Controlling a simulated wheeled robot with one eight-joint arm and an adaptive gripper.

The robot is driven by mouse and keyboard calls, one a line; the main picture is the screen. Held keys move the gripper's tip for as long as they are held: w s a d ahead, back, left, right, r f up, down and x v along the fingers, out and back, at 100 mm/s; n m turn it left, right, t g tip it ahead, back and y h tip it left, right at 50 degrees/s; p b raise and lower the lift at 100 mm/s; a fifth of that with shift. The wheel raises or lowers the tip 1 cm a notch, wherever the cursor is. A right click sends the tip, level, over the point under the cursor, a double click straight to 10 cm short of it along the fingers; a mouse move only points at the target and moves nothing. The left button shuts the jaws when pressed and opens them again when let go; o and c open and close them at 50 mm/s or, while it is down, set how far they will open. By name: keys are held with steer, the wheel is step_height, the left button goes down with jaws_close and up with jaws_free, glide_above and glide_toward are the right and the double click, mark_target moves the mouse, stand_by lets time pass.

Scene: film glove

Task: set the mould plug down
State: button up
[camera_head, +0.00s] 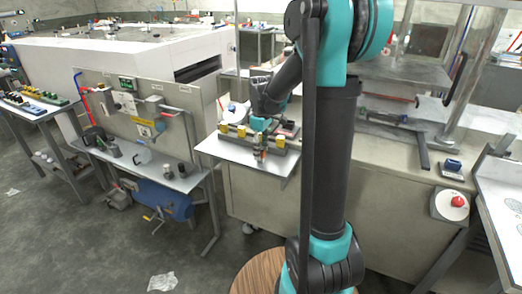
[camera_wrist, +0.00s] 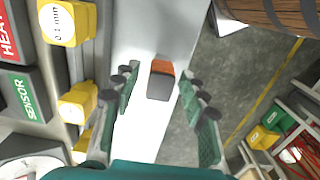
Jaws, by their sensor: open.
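A small block with a dark grey face and an orange end (camera_wrist: 160,82), which I take to be the mould plug, is on the pale shelf (camera_wrist: 135,150) in the wrist view. My gripper (camera_wrist: 159,76) is open, with one green finger on each side of the block. Gaps show between the block and both fingers. In the head view my gripper (camera_head: 261,126) is over the small shelf at the front of the machine; the block cannot be made out clearly there.
Yellow blocks (camera_wrist: 66,23), one marked 0.1 mm, stand in a rack left of my fingers, near grey HEAT and SENSOR blocks (camera_wrist: 24,92). The shelf's edge lies close on the right, with open floor beyond. A red button (camera_head: 457,201) is at the far right.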

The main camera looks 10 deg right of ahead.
step_height(320, 180, up, 12)
steer(key=s+d+f+m+t, duration=0.2)
steer(key=s+f+m, duration=0.3)
steer(key=s+f, duration=0.4)
steer(key=s+d+f+m+t, duration=0.2)
steer(key=s+f+m, duration=0.3)
steer(key=s+f, duration=0.4)
steer(key=s, duration=0.4)
steer(key=shift+f+m, duration=0.15)
steer(key=shift+m, duration=0.25)
